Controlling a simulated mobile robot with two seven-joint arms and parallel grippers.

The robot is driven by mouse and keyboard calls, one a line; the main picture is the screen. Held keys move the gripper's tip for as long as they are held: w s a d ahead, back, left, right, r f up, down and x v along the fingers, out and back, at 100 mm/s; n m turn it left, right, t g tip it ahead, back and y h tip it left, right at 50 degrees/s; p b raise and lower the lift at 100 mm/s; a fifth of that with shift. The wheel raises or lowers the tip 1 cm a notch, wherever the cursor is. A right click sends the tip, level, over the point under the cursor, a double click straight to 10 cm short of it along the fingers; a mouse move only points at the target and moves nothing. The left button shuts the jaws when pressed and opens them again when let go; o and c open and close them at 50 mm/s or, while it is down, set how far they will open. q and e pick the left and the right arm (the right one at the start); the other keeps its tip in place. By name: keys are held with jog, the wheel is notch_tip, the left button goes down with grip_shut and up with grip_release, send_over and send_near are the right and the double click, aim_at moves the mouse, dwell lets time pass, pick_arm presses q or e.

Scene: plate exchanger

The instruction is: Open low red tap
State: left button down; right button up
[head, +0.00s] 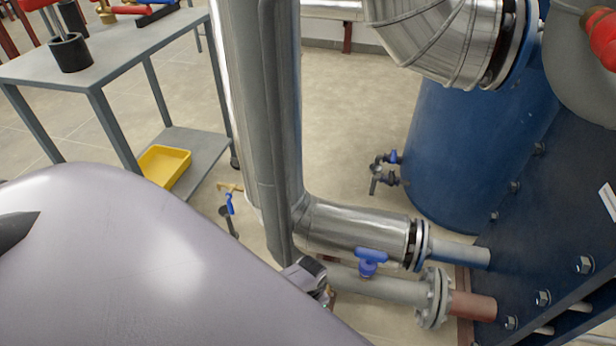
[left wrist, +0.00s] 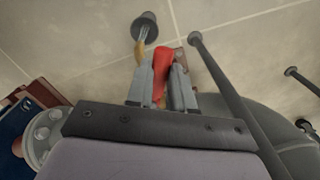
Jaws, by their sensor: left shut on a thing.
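In the left wrist view, the red tap handle (left wrist: 161,70) sits between the two grey fingers of my left gripper (left wrist: 160,86). The gripper is shut on it. A brass pipe piece (left wrist: 139,52) with a dark round end (left wrist: 145,26) shows just beyond the handle. The handle points roughly along the fingers; the tap's body is partly hidden, so I cannot tell how far it is turned. In the head view, the low red tap is not visible, and my lilac arm covers the lower left. My right gripper is not seen in either view.
In the head view, a blue-handled tap (head: 370,260) stands on the low pipe (head: 385,287). A vertical metal pipe (head: 236,90), a blue tank (head: 465,140) and a grey table (head: 120,45) with a yellow tray (head: 165,168) below stand around. A grey rod (left wrist: 225,85) runs close right of my left gripper.

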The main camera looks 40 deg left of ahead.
pick_arm(q)
jog(key=shift+w+d+n, duration=0.1)
jog(key=shift+d+n, duration=0.45)
jog(key=shift+n, duration=0.5)
jog(key=shift+w+d+n, duration=0.15)
jog(key=shift+d+n, duration=0.4)
jog(key=shift+n, duration=0.45)
jog(key=shift+w+d+n, duration=0.1)
jog(key=shift+d+n, duration=0.45)
jog(key=shift+n, duration=0.5)
jog(key=c, duration=1)
grip_release()
jog(key=shift+r, duration=0.1)
